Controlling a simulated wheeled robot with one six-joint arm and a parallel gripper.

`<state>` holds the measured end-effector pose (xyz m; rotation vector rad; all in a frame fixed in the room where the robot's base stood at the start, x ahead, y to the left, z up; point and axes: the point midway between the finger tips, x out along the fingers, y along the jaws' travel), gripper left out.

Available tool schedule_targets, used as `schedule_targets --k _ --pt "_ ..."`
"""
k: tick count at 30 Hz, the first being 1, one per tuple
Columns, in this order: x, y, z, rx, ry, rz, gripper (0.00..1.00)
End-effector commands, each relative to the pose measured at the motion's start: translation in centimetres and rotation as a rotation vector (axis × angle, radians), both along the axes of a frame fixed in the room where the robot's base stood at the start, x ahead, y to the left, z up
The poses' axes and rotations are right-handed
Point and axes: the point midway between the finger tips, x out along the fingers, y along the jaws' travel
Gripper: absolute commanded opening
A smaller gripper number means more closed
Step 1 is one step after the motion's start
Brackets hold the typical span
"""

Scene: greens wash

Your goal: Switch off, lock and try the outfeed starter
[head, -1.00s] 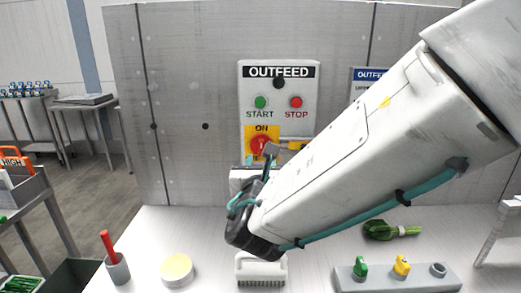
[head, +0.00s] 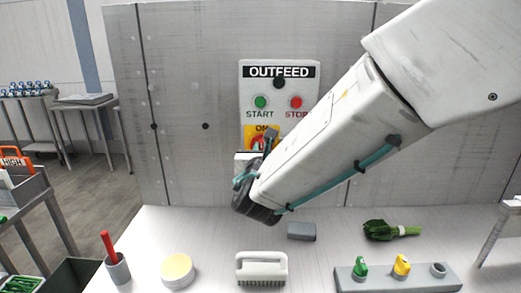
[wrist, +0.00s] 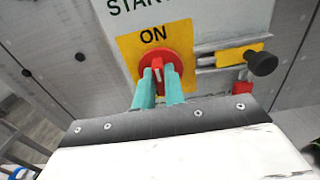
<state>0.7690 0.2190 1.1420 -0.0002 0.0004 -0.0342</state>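The outfeed starter panel (head: 312,90) stands upright on the grey wall, with a green START button (head: 260,102) and a red STOP button (head: 296,102). Its red rotary switch (wrist: 150,62) sits on a yellow plate, with the white pointer up toward ON. My gripper (wrist: 160,76) has its two teal fingers apart, at the lower part of the switch, one on each side of its handle; contact is unclear. A slide with a black knob (wrist: 262,62) is right of the switch. Green (head: 361,266) and yellow (head: 402,265) lock-like pieces stand in a grey holder (head: 385,281).
The bench's middle is mostly clear.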

Motion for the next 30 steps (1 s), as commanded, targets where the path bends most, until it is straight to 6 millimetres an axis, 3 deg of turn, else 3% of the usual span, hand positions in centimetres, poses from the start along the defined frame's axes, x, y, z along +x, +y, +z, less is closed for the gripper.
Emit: schedule_targets --k 14,30 --pt "-0.04 0.13 0.01 -0.088 0.003 0.002 0.00" --pt "-0.02 0.31 -0.06 -0.556 0.018 0.001 0.00"
